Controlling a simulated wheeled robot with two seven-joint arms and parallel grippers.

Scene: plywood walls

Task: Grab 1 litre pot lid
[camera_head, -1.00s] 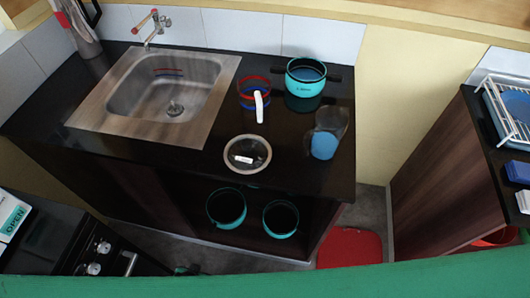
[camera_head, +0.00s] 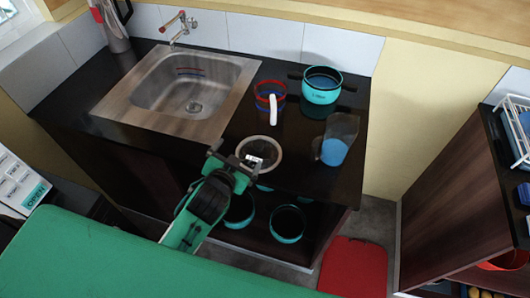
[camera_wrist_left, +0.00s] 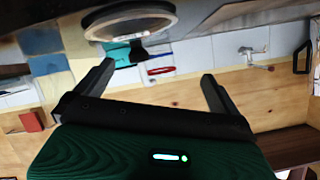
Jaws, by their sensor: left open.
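A round lid (camera_head: 259,154) with a pale rim, a dark see-through middle and a small light handle lies on the black counter near its front edge. It also shows at the top of the left wrist view (camera_wrist_left: 130,22). My left gripper (camera_head: 235,160) is open and empty, just in front of and to the left of the lid. Its two fingers are spread apart in the left wrist view (camera_wrist_left: 158,70), with the lid beyond them. A turquoise pot (camera_head: 321,88) with dark handles and small lettering stands at the back of the counter. My right gripper is not in view.
A sink (camera_head: 180,88) is at left. Turquoise pots (camera_head: 287,223) sit on the shelf below. A red mat (camera_head: 353,267) lies on the floor.

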